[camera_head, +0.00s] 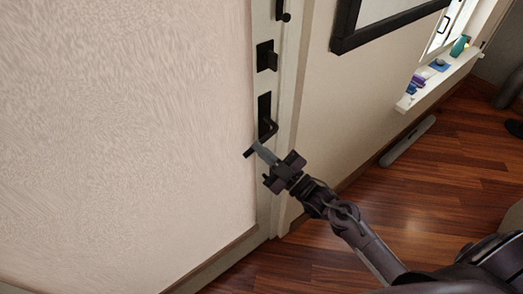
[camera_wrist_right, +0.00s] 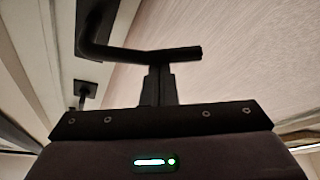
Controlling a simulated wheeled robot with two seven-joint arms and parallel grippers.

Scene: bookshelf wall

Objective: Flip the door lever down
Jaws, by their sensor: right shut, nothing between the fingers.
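The black door lever (camera_head: 264,137) sticks out from its upright black plate (camera_head: 264,104) on the pale door edge and slants down to the left in the head view. My right gripper (camera_head: 262,151) is at the lever's free end, its fingers shut and empty. In the right wrist view the lever (camera_wrist_right: 145,54) runs across above the shut fingertips (camera_wrist_right: 158,70). The tips look very close to the bar near its free end; I cannot tell if they touch. My left gripper is in neither view.
A black lock fitting (camera_head: 266,57) sits above the lever plate, with another black fitting (camera_head: 283,12) higher up. A dark picture frame (camera_head: 385,27) hangs on the wall to the right. A windowsill (camera_head: 436,82) holds small items. Wooden floor (camera_head: 370,200) lies below.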

